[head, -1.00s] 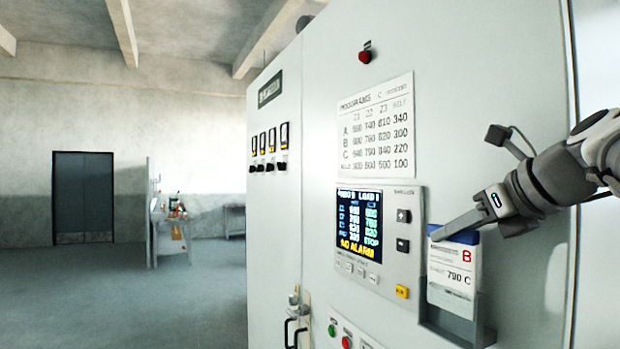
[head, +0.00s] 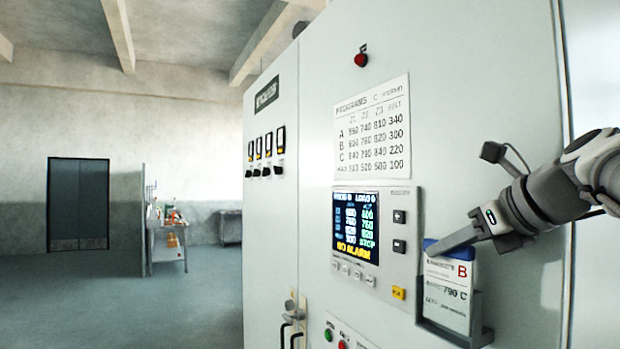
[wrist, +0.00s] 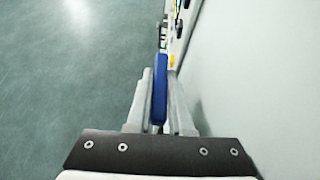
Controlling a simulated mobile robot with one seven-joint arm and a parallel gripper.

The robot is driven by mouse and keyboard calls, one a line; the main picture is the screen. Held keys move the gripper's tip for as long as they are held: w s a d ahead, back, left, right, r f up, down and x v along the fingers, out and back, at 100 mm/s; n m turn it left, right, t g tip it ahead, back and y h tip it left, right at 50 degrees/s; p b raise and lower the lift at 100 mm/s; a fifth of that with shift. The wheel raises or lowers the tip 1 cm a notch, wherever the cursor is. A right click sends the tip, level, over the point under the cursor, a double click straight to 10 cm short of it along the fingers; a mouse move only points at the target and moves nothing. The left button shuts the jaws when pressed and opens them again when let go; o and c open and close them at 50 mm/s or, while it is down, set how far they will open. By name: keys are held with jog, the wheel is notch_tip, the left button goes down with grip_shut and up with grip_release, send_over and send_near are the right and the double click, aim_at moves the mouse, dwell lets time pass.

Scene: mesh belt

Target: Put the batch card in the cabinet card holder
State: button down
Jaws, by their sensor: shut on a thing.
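The batch card (head: 448,290) is white with a blue top edge, a red B and "790 C". It stands upright, with its lower part inside the dark card holder (head: 463,335) on the cabinet front. My gripper (head: 440,246) is shut on the card's blue top edge. In the wrist view the blue edge (wrist: 160,92) lies between the two fingers of my gripper (wrist: 160,98). The bottom of the card is hidden behind the holder's front, so I cannot tell whether it rests on the holder's floor.
The grey cabinet (head: 520,130) carries a lit control screen (head: 356,228) left of the holder. Above it are a program sheet (head: 371,125) and a red lamp (head: 361,60). A door handle (head: 293,325) sticks out lower left. The floor at left is open, with a workbench (head: 166,240) behind.

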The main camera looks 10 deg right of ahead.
jog(key=shift+s+a+f+b, duration=0.1)
jog(key=shift+a+f+b, duration=0.05)
jog(key=shift+f+b, duration=0.2)
jog(key=c, duration=0.7)
grip_release()
jog(key=shift+c, duration=0.2)
jog(key=shift+s+r+p, duration=0.15)
jog(key=shift+p, duration=0.15)
